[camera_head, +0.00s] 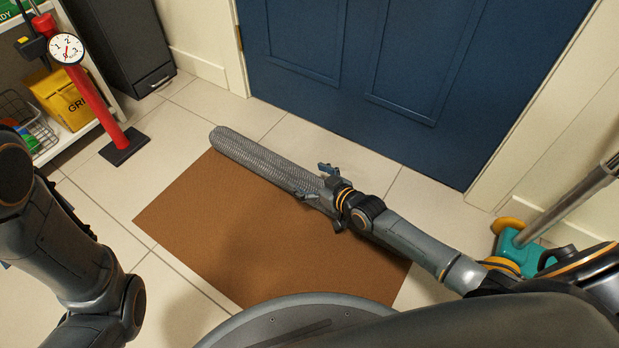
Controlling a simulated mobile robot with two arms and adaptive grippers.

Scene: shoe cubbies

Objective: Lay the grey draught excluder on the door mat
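The grey draught excluder (262,162) is a long ribbed tube. It stretches from upper left to lower right along the far edge of the brown door mat (230,241). Its rounded left end reaches past the mat's far left corner, over the tiles. I cannot tell whether it rests on the mat or hangs just above. My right gripper (314,182) is at its right end, with fingers around or beside the tube; whether they press on it is unclear, and the gripper covers that end. My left arm shows at the left edge, but its gripper is out of view.
A blue door (400,70) stands behind the mat. A red pole with a dial (90,95) stands at the left by shelves with a yellow box (62,98) and a wire basket (30,128). A teal floor tool (518,250) is at the right. Tiles left of the mat are clear.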

